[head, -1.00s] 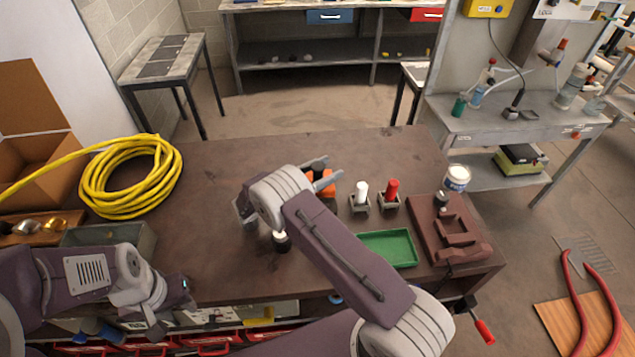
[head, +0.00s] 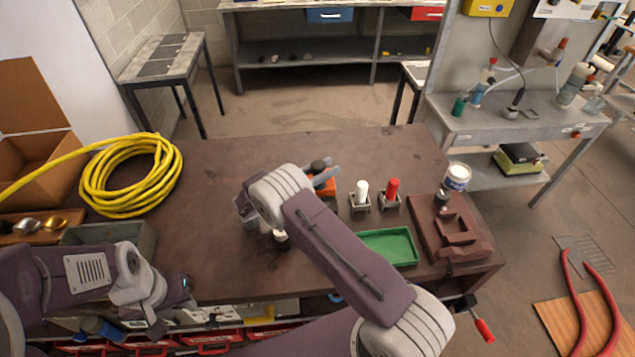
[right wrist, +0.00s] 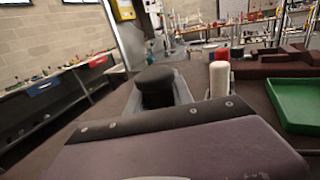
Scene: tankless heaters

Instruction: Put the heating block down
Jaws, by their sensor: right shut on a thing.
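The heating block appears to be the orange piece (head: 326,187) with a round black top, near the middle of the brown bench. My right gripper (head: 323,174) is around its black top, which also shows between the jaws in the right wrist view (right wrist: 155,86). The jaws are shut on it. My right arm hides part of the block, and I cannot tell whether its underside touches the bench. My left gripper (head: 172,305) is low at the bench's front left, away from the block. Its fingertips are too unclear to read.
A white-topped piece (head: 361,195) and a red-topped piece (head: 391,193) stand just right of the block. A yellow hose coil (head: 130,176) is at left. The bench's back middle is clear.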

